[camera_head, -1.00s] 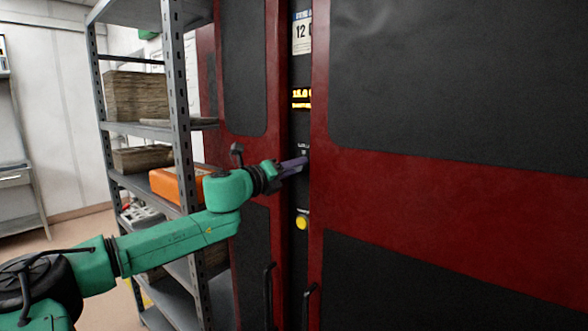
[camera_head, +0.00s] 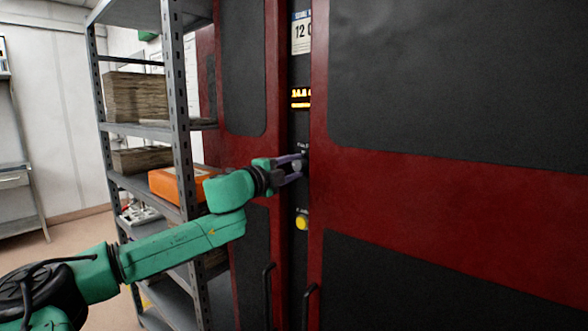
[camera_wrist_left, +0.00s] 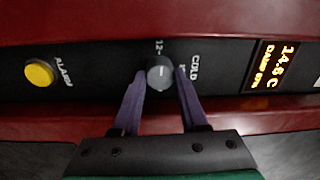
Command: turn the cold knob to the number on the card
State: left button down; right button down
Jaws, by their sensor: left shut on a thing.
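The cold knob (camera_wrist_left: 160,73) is a round grey knob with a white mark, on the black strip in the left wrist view, beside the word COLD. My left gripper (camera_head: 299,167) has its two purple fingers on either side of the knob and is shut on it. The lit display (camera_wrist_left: 269,68) seems to read 14.6 C, with a smaller second line. My right gripper is not in view.
A yellow alarm button (camera_wrist_left: 39,72) sits on the same strip, below the knob in the head view. Red and black cabinet doors (camera_head: 450,190) flank the strip. A grey shelf rack (camera_head: 178,100) with an orange box (camera_head: 178,186) stands close to my left arm.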

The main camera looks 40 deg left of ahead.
pick_arm(q)
jog(key=shift+n, duration=0.6)
jog(key=c, duration=0.7)
grip_release()
